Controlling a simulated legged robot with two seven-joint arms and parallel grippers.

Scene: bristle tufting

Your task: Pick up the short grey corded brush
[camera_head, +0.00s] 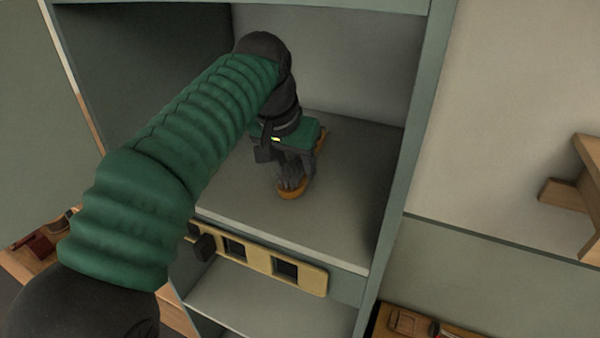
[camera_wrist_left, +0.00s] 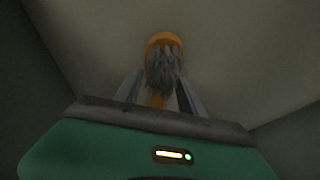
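A brush with grey bristles (camera_head: 291,180) and an orange-brown wooden body lies on the shelf inside the cabinet. In the left wrist view, its grey tuft (camera_wrist_left: 164,72) and orange end show ahead of the gripper, with a strip of orange wood below the tuft. My left gripper (camera_head: 294,168) is low over the brush and hides much of it. In the left wrist view, the fingers of this gripper (camera_wrist_left: 158,92) stand apart on either side of the brush, with gaps beside the wood. I cannot make out a cord. My right gripper is not in view.
The cabinet shelf (camera_head: 240,207) is bare around the brush, with walls on both sides and behind. A yellowish plate with dark square openings (camera_head: 258,258) runs along its front edge. Wooden trays with small items stand lower left (camera_head: 30,262) and lower right (camera_head: 415,325).

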